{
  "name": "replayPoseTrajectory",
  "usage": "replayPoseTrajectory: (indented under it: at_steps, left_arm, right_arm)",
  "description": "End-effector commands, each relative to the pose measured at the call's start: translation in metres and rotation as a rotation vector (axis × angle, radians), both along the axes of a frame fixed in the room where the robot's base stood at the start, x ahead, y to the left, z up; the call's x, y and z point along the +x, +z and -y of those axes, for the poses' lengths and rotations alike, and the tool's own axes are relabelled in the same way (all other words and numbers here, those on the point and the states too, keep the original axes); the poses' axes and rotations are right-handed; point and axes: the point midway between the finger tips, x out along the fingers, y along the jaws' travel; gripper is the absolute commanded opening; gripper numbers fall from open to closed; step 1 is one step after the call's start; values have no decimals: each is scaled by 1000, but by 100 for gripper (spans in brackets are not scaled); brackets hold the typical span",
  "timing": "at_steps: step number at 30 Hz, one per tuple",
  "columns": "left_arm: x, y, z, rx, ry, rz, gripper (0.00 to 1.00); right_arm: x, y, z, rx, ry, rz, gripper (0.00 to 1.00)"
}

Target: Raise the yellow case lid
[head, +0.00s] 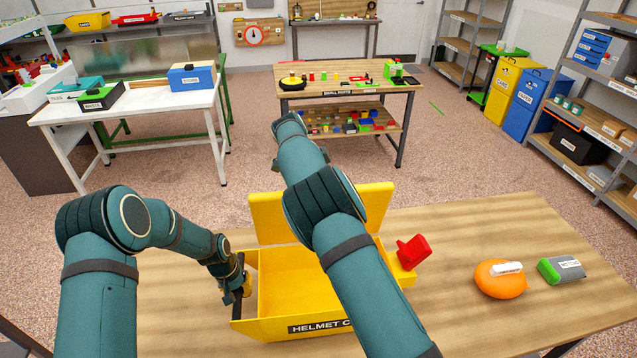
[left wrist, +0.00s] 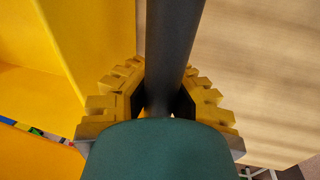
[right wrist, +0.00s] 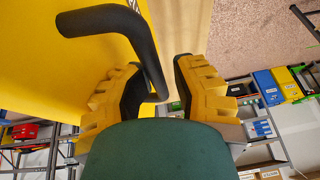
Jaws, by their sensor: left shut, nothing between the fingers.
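The yellow case (head: 300,325), labelled "HELMET C…", stands on the wooden table in front of me. Its box is open at the top, and its yellow lid (head: 268,215) stands up along the back edge; my right arm covers part of both. My left gripper (head: 243,290) is low at the case's left side. My right gripper is hidden in the head view. In the right wrist view its fingers (right wrist: 155,90) are apart, with a bent black handle (right wrist: 110,22) at them.
A red block-like part (head: 413,252) is at the case's right side. An orange object (head: 498,284) with a white piece on it and a grey-green item (head: 563,270) lie further right. Table surface (head: 480,225) behind these is clear.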

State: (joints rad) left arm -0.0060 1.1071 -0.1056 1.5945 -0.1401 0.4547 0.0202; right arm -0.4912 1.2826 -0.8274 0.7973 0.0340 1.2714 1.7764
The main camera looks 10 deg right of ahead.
Motion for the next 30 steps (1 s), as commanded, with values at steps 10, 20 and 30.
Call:
replayPoseTrajectory:
  at_steps: [10, 20, 30]
  left_arm:
    - [1, 0, -1, 0, 1, 1, 0]
    - [1, 1, 1, -1, -1, 2, 0]
    - [1, 1, 1, -2, 0, 3, 0]
  right_arm:
    - [0, -1, 1, 2, -3, -3, 43]
    - [-1, 35, -15, 5, -1, 2, 43]
    - [-4, 92, -39, 0, -4, -2, 43]
